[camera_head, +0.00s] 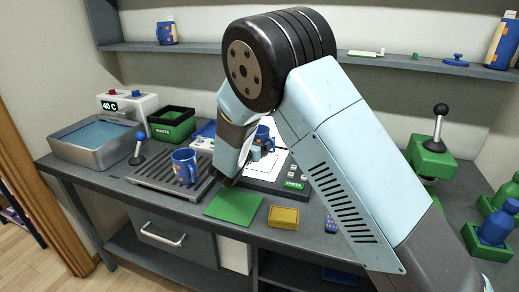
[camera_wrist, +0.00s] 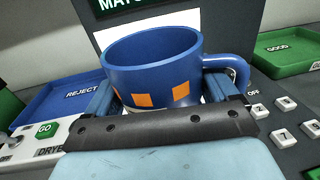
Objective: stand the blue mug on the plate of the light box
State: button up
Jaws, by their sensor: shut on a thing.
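The blue mug (camera_wrist: 150,62) with orange squares is between the fingers of my gripper (camera_wrist: 165,98), which is shut on it. The mug looks upright, its open rim up and its handle to the right. In the head view the mug (camera_head: 266,135) shows only in part behind my gripper (camera_head: 254,150). The light box (camera_head: 262,187) is a dark unit with keys and a green button. Its bright white plate (camera_head: 284,168) shows around and behind my gripper. The mug is over or at the plate; I cannot tell whether its base touches, as the base is hidden.
Another blue mug (camera_head: 185,167) stands on the slatted rack (camera_head: 160,181) to the left. A blue REJECT tray (camera_wrist: 62,98) and a green GOOD tray (camera_wrist: 285,52) flank the light box. A green mat (camera_head: 233,207) and yellow block (camera_head: 284,217) lie at the front.

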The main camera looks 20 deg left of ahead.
jog(key=shift+w+f, duration=0.25)
jog(key=shift+f, duration=0.1)
jog(key=shift+w+d+f, duration=0.1)
jog(key=shift+w+f, duration=0.05)
jog(key=shift+f, duration=1.45)
jog(key=o, duration=1.1)
jog(key=shift+f, duration=0.1)
jog(key=v, duration=1.2)
